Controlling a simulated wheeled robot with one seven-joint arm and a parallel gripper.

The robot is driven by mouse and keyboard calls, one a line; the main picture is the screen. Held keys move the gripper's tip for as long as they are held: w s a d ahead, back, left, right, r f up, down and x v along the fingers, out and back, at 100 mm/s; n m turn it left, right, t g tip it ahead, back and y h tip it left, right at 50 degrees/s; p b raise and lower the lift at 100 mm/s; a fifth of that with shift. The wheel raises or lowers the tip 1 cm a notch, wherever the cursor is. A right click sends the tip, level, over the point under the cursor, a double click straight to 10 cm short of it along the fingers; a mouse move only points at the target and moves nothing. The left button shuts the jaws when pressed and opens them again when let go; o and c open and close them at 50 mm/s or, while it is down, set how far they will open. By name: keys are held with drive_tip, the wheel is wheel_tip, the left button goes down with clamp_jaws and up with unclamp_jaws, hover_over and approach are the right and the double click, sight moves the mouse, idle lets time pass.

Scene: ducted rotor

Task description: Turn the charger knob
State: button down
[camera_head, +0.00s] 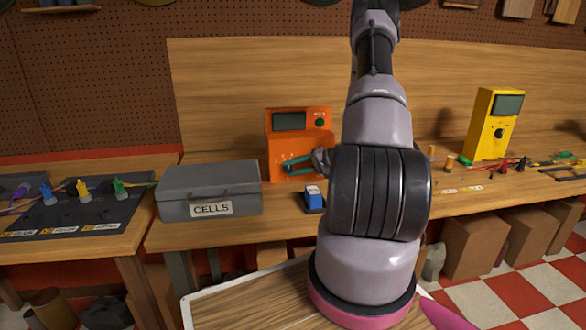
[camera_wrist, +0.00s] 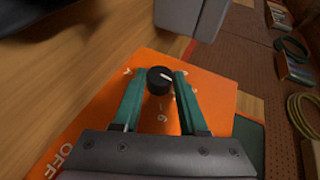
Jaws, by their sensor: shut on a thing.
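A grey box marked CELLS (camera_head: 209,189) stands left of the charger. A blue item (camera_head: 314,192) on a dark base is in front. A yellow meter (camera_head: 493,124) and loose leads are at right. A left bench (camera_head: 100,245) holds coloured clips.

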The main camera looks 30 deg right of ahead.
idle(0.5)
drive_tip(key=shift+c, duration=2.2)
unclamp_jaws()
drive_tip(key=v, duration=1)
drive_tip(key=shift+s+d, duration=0.25)
drive_tip(key=shift+s, duration=0.05)
